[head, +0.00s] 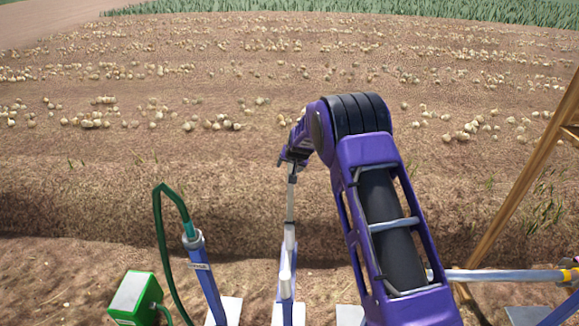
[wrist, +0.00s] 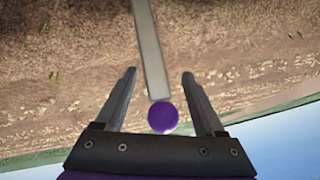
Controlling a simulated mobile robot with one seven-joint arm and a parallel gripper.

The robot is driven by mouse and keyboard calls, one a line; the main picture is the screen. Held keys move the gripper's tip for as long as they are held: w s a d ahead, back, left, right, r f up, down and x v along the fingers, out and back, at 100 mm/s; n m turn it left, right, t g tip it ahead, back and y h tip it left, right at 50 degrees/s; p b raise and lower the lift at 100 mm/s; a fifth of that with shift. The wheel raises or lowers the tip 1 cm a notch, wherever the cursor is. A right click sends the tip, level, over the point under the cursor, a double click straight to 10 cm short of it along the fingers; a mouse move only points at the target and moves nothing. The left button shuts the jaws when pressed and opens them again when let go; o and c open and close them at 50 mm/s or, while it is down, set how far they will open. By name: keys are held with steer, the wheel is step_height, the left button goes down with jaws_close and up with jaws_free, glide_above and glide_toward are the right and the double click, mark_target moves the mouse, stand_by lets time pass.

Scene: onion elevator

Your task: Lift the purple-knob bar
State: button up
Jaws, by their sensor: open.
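The grey bar (head: 291,200) stands upright in the head view, rising from a blue and white stand (head: 287,275). Its top runs up to my gripper (head: 290,160), which hides the knob there. In the wrist view the purple knob (wrist: 162,118) sits at the bar's end, close to the palm. My gripper (wrist: 159,73) is open, with one finger on each side of the bar (wrist: 148,45) and knob. Gaps show on both sides in that view, so the fingers look apart from the bar.
Left of the bar is a blue post (head: 205,285) with a green hose (head: 160,230) and a green box (head: 137,298). At right are a wooden frame (head: 530,170) and a metal rod (head: 505,275). Behind lies a field of onions (head: 225,122).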

steer(key=shift+s+r, duration=0.2)
steer(key=shift+r, duration=0.3)
steer(key=v, duration=1.6)
steer(key=shift+s+p, duration=0.25)
steer(key=shift+p, duration=0.05)
steer(key=shift+d, duration=0.1)
